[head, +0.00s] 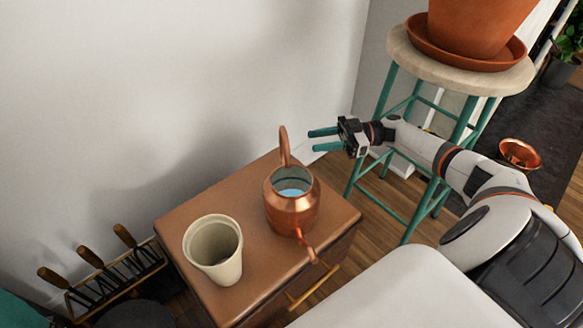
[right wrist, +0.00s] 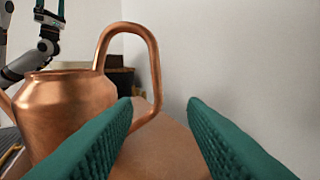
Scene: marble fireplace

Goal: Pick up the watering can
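The copper watering can (head: 291,207) stands upright on a brown cabinet (head: 240,249), with pale blue water showing inside. Its looped handle (head: 285,147) rises on the far side and its spout points toward me. My right gripper (head: 312,140) is open and empty, to the right of the handle, with its teal fingers pointing at it. In the right wrist view, the can (right wrist: 65,112) is at the left and the handle (right wrist: 152,62) is ahead of the open fingers (right wrist: 165,125), toward the left one. In the right wrist view, part of my left arm shows at upper left, with its gripper (right wrist: 47,22) partly cut off.
A cream cup (head: 213,250) stands on the cabinet left of the can. A teal-legged stool (head: 460,75) with a terracotta pot (head: 478,22) is close behind my right arm. A rack of garden tools (head: 115,268) is at lower left. The wall is behind the cabinet.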

